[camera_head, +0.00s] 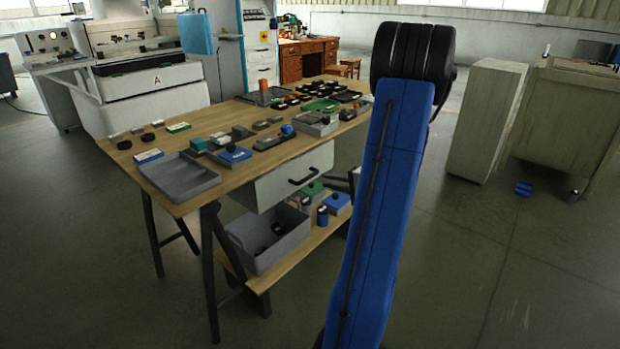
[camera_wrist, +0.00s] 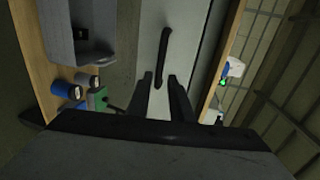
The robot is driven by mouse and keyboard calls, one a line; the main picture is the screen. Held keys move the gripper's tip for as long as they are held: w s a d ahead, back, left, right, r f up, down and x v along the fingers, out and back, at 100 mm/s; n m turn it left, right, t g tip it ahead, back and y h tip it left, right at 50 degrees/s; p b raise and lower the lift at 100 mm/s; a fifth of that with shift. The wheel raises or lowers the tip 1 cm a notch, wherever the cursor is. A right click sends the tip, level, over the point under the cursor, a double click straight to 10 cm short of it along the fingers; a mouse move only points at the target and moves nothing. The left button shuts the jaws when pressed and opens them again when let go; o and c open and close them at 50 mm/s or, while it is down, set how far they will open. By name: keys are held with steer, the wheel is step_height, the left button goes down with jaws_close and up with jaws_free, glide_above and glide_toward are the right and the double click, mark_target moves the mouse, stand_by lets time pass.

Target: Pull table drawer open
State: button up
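The wooden-topped table (camera_head: 232,112) stands left of centre in the head view. Its pale grey drawer (camera_head: 275,189) sits under the front edge of the top and looks closed. A dark bar handle (camera_head: 305,176) is on the drawer front. In the wrist view the drawer front (camera_wrist: 186,43) runs up the picture, with the handle (camera_wrist: 164,55) near the middle. My gripper (camera_wrist: 161,77) is open, its two dark fingers apart and pointing at the drawer front. The handle lies just ahead of the fingertips; I cannot tell whether they touch. The head view does not show my gripper; my blue arm rises there.
Several blocks and a grey tray (camera_head: 186,183) lie on the tabletop. The lower shelf (camera_head: 285,258) holds a grey bin (camera_head: 257,256) and blue and green containers. A pale cabinet (camera_head: 487,120) stands to the right. The floor in front and to the right is mostly clear.

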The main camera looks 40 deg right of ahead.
mark_target(310, 175)
steer(key=x, duration=0.9)
steer(key=shift+w+a+f, duration=0.1)
steer(key=shift+w+f, duration=0.05)
steer(key=shift+w, duration=0.2)
jaws_close()
